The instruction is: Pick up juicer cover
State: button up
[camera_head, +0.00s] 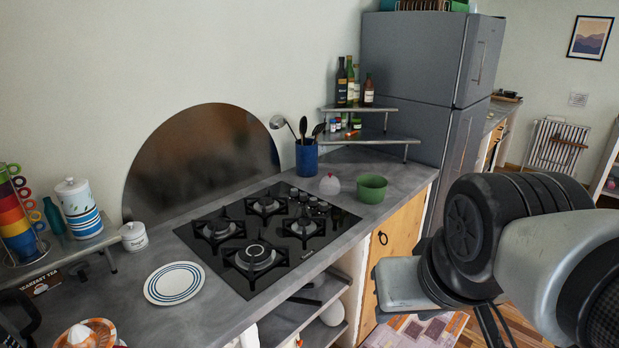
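A small pale, translucent dome-shaped piece (330,185) stands on the counter between the hob and the green bowl. It may be the juicer cover, but I cannot tell for sure. An orange and white juicer-like object (88,333) is at the bottom left, partly cut off by the picture edge. My arm comes in from the right, and its grey end (399,285) is in front of the wooden cabinet door, apart from both objects. The fingertips cannot be made out, so I cannot see whether my gripper is open or holds anything.
The green bowl (370,188) stands close to the dome. A black gas hob (268,228) fills the counter's middle. A blue utensil holder (306,156) and corner shelf (372,139) are behind. A striped plate (174,284) lies left of the hob.

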aim_at(330, 184)
jog(key=i+l+u, duration=0.15)
jog(key=u, duration=0.2)
jog(key=i+l+u, duration=0.2)
jog(key=u, duration=0.2)
jog(key=i+l+u, duration=0.1)
jog(key=l+u, duration=0.25)
jog(key=i+l+u, duration=0.1)
jog(key=l, duration=0.25)
jog(key=i+l+u, duration=0.15)
jog(key=l, duration=0.15)
jog(key=l+u, duration=0.1)
jog(key=l, duration=0.25)
jog(key=i+l, duration=0.1)
jog(key=l, duration=0.4)
jog(key=i+l, duration=0.15)
jog(key=l, duration=0.3)
jog(key=i+l, duration=0.1)
jog(key=l, duration=0.4)
jog(key=i+l, duration=0.15)
jog(key=l, duration=0.3)
jog(key=u, duration=0.05)
